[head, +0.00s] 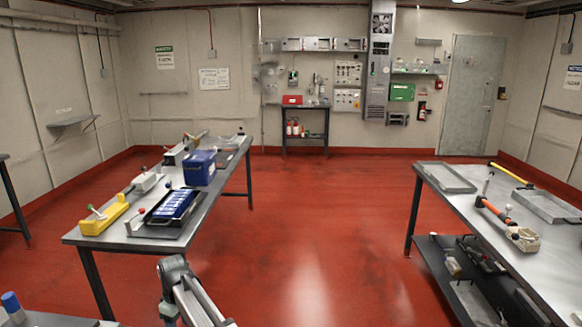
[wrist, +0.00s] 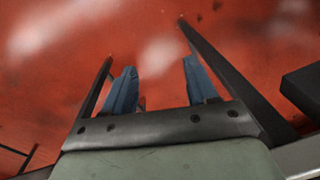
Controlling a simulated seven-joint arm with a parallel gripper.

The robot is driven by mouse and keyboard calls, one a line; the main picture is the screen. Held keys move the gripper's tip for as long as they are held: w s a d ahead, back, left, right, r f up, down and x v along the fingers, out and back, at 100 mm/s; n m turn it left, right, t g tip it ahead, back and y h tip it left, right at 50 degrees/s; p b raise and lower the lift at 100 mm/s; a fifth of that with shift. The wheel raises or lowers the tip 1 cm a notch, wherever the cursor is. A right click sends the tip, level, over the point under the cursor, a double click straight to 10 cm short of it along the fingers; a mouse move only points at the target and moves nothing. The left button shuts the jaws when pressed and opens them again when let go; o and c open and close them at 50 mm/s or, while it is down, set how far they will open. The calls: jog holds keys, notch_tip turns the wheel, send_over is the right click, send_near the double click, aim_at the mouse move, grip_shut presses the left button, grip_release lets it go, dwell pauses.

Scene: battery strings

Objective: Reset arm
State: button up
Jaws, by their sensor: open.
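My gripper (wrist: 160,75) shows in the wrist view with its two blue fingers apart and nothing between them. The red floor (wrist: 158,30) lies beyond the fingertips. In the head view, part of my grey arm (head: 188,295) rises at the bottom edge, left of centre, to the right of the left table's near end. The gripper's fingers cannot be made out in the head view.
The left metal table (head: 215,178) holds a blue box (head: 200,168), a black tray of blue cells (head: 172,207) and a yellow block (head: 104,216). The right table (head: 470,207) holds trays and tools. Red floor (head: 310,215) between them is clear.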

jog(key=s+d+f+m+g+h, duration=0.1)
jog(key=s+d+f+m, duration=0.3)
jog(key=d+f, duration=1.05)
jog(key=s+d+f+m+g, duration=0.1)
jog(key=s+d+f+m, duration=0.3)
jog(key=d+f, duration=1.1)
jog(key=s+d+f+m+g, duration=0.2)
jog(key=s+d+f+m, duration=0.1)
jog(key=s+d, duration=0.8)
jog(key=s+d+f+m+g, duration=0.2)
jog(key=s+d+f+m, duration=0.2)
jog(key=s+d, duration=0.8)
jog(key=s, duration=0.6)
jog(key=shift+s+d+y, duration=0.2)
jog(key=shift+s+y, duration=0.1)
